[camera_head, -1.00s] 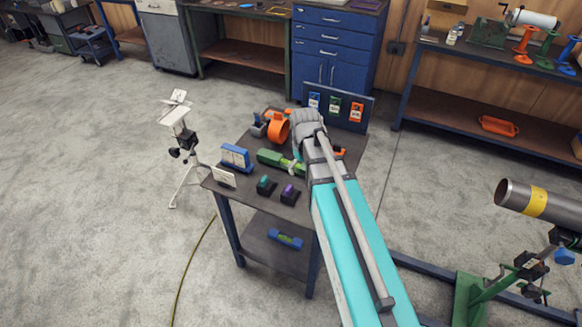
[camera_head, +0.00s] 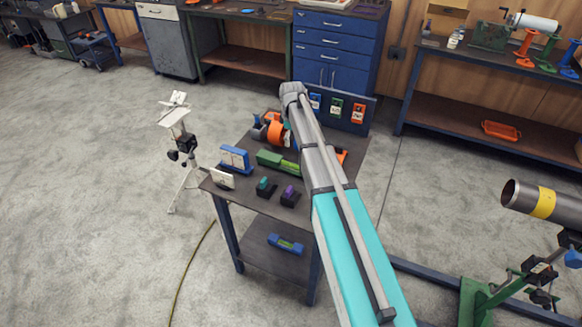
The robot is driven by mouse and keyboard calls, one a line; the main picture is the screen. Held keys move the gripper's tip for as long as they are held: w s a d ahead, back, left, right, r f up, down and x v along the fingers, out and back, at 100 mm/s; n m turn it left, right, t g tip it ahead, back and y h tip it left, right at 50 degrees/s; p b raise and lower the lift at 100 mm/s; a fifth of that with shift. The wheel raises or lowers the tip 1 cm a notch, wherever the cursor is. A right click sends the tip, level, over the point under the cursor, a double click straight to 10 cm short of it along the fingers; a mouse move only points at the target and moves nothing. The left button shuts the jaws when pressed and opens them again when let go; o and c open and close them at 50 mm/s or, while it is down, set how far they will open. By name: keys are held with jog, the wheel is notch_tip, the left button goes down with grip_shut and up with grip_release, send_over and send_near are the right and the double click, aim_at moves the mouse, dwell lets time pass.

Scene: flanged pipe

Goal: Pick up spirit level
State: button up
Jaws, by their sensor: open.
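A blue bar with a yellow-green middle (camera_head: 285,244) lies on the lower shelf of the small work table (camera_head: 262,205); it looks like the spirit level, though it is small in the picture. A longer green tool (camera_head: 277,161) lies on the table top. My arm reaches over the right part of the table, with its grey far end above the back of the top. My gripper's fingers cannot be made out; the arm hides them.
A panel (camera_head: 345,112) with coloured packs stands at the back. A white tripod stand (camera_head: 182,150) is left of the table.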

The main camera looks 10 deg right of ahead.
aim_at(291, 162)
jog(key=shift+f, duration=0.15)
notch_tip(291, 162, down, 8)
jog(key=b, duration=0.8)
jog(key=shift+f+b, duration=0.15)
jog(key=shift+b, duration=0.2)
jog(key=shift+a+f+b, duration=0.1)
jog(key=shift+f+b, duration=2.5)
jog(key=c, duration=1.3)
jog(key=shift+r, duration=0.15)
